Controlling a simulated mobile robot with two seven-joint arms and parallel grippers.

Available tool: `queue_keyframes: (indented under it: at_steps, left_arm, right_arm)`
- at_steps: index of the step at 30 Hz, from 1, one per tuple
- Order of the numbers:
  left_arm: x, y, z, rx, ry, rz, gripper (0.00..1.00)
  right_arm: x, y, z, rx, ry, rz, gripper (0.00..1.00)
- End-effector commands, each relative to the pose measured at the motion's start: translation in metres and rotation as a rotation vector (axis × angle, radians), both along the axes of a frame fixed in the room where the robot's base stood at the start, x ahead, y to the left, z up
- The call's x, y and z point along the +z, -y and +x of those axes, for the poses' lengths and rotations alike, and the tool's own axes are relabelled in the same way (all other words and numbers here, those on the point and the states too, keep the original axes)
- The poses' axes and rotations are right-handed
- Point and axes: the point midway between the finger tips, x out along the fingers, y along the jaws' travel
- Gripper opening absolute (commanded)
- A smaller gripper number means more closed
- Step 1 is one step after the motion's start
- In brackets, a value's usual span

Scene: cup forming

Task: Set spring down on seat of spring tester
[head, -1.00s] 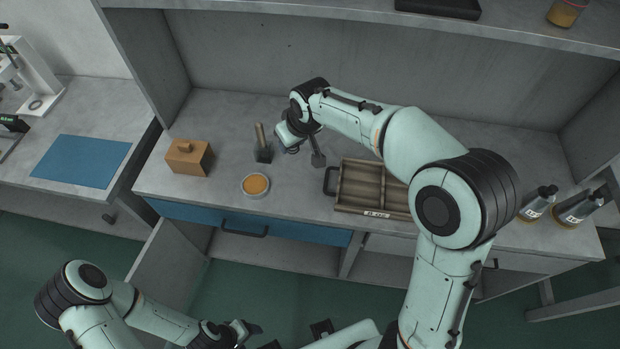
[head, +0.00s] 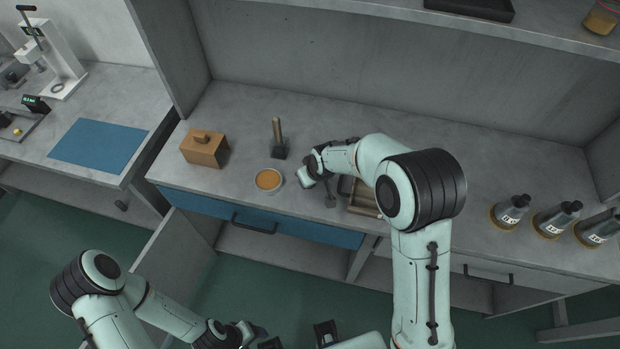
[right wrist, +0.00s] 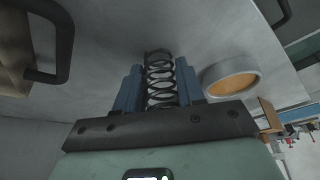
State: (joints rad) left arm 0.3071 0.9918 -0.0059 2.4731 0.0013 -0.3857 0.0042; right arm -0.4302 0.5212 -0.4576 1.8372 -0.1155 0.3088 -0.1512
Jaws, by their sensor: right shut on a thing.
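My right gripper (right wrist: 160,88) is shut on a dark coil spring (right wrist: 161,75), which stands out lengthwise between the blue-grey fingers. In the head view this gripper (head: 305,180) is above the middle bench, between the round dish and the tray; the spring is not clearly visible there. The spring tester appears to be the white lever stand (head: 60,62) on the left bench, far from the right gripper. A ring-like seat (head: 57,88) shows on its base. My left gripper (head: 255,337) is low at the bottom edge, away from the benches; its jaw opening is unclear.
An orange-filled dish (head: 268,180), a wooden box (head: 205,149) and a dark-based upright tool (head: 278,140) stand left of the right gripper. A divided tray (head: 364,205) is to its right. A blue mat (head: 98,145) lies on the left bench. A partition (head: 172,60) stands between benches.

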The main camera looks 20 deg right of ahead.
Motion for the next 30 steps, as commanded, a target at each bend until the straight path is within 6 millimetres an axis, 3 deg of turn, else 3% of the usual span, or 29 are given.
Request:
queue_keyframes:
  at_steps: [11,12,14,15,24,30]
  left_arm:
    - [-0.004,0.000,-0.002,0.000,-0.002,0.000,0.64]
    - [-0.004,0.000,-0.002,0.000,-0.002,0.000,0.64]
    - [-0.003,0.000,-0.002,0.000,-0.002,0.000,0.64]
    - [-0.003,0.000,-0.002,0.000,-0.002,0.000,0.64]
    - [-0.001,0.000,-0.001,0.000,0.000,0.000,0.64]
    - [0.002,0.000,0.001,0.000,0.001,0.000,0.64]
  right_arm:
    - [-0.006,-0.001,0.000,0.001,0.002,0.001,0.10]
    - [-0.006,-0.001,0.000,0.001,0.002,0.001,0.42]
    - [-0.005,-0.001,0.000,0.001,0.002,0.001,0.61]
    - [-0.005,-0.001,0.000,0.001,0.002,0.001,0.64]
    - [-0.003,0.000,0.001,0.001,0.002,0.000,0.64]
    - [0.022,0.001,-0.007,0.003,0.007,0.001,0.64]
